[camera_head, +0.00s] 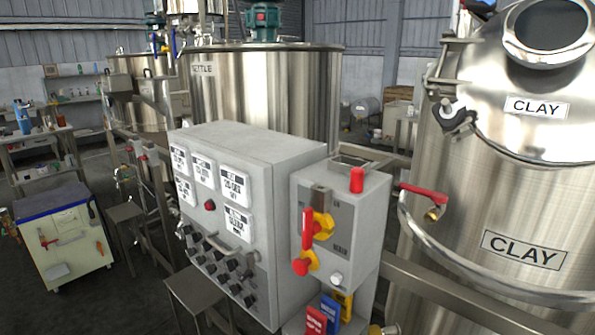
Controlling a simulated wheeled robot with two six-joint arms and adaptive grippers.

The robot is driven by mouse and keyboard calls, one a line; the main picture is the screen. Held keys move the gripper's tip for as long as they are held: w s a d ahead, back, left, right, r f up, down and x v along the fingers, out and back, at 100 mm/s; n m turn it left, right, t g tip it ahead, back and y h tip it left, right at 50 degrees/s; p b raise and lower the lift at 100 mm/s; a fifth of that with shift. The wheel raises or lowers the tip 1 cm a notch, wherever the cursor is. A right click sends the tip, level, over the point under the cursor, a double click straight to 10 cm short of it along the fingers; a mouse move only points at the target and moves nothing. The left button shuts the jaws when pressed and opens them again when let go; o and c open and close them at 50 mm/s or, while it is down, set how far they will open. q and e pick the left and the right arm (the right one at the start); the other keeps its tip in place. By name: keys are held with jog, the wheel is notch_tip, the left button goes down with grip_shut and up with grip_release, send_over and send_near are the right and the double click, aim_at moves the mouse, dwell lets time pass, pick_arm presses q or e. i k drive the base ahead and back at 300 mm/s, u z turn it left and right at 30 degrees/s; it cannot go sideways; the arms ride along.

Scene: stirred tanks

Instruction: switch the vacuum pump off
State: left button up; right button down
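A grey control cabinet (290,165) stands in the middle, with several white meters, a red round button or lamp (210,205) and rows of black knobs (225,262) on its front. A smaller grey box (372,215) joins its right side. That box carries a red-handled switch on yellow plates (308,225), a small white button (336,279) and a red cylinder (357,180) on top. The small labels are too blurred to read, so I cannot tell which control belongs to the vacuum pump, or its position. Neither of my grippers is in view.
A large steel tank (480,200) marked CLAY fills the right side, with a red-handled valve (424,193) in front of it. Another tank (265,95) marked KETTLE stands behind the cabinet. A tool cart (70,245) and metal stools (200,290) are at left, with dark floor between.

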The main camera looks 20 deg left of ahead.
aim_at(248, 273)
jog(key=u, duration=1.2)
